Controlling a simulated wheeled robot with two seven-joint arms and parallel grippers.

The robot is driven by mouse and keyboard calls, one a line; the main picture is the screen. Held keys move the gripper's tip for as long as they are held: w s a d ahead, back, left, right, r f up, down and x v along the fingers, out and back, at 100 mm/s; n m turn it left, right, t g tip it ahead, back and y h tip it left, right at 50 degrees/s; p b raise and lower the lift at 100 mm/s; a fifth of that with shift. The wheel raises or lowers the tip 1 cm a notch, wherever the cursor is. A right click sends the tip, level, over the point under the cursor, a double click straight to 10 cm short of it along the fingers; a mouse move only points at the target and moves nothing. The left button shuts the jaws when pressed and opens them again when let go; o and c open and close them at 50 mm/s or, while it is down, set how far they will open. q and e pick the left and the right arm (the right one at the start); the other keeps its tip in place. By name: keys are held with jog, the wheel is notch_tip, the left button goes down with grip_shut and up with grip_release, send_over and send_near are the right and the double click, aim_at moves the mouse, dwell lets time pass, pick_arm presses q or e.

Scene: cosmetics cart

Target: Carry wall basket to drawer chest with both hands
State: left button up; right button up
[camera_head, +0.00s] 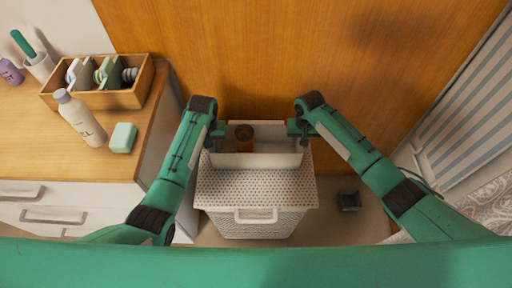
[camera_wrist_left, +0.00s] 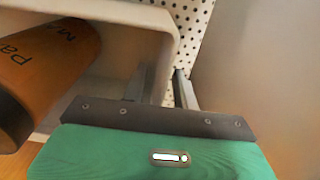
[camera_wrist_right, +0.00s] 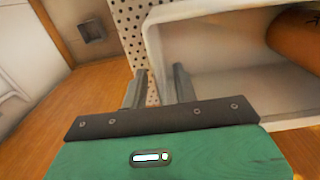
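The wall basket (camera_head: 262,161) is a white open bin in front of the orange wood wall, above the back of a perforated white hamper. An orange-brown cylinder (camera_head: 244,139) with dark lettering is inside it; it also shows in the left wrist view (camera_wrist_left: 45,75). My left gripper (camera_head: 216,141) is at the basket's left end and my right gripper (camera_head: 302,138) at its right end. In the wrist views, the fingers (camera_wrist_left: 166,82) (camera_wrist_right: 160,80) straddle the end walls, one inside and one outside, close together. The drawer chest (camera_head: 75,207) stands at the left with a wooden top.
On the chest top are a wooden divided box (camera_head: 120,97), a white bottle (camera_head: 80,118), a pale green block (camera_head: 123,138) and a cup (camera_head: 40,66). The perforated hamper (camera_head: 257,190) stands in front of me. A small dark box (camera_head: 349,201) lies on the floor, right. The chest's front-middle top is clear.

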pick_arm(q)
grip_shut()
pick_arm(e)
grip_shut()
pick_arm(q)
jog(key=shift+r, duration=0.15)
pick_arm(e)
jog(key=shift+r, duration=0.15)
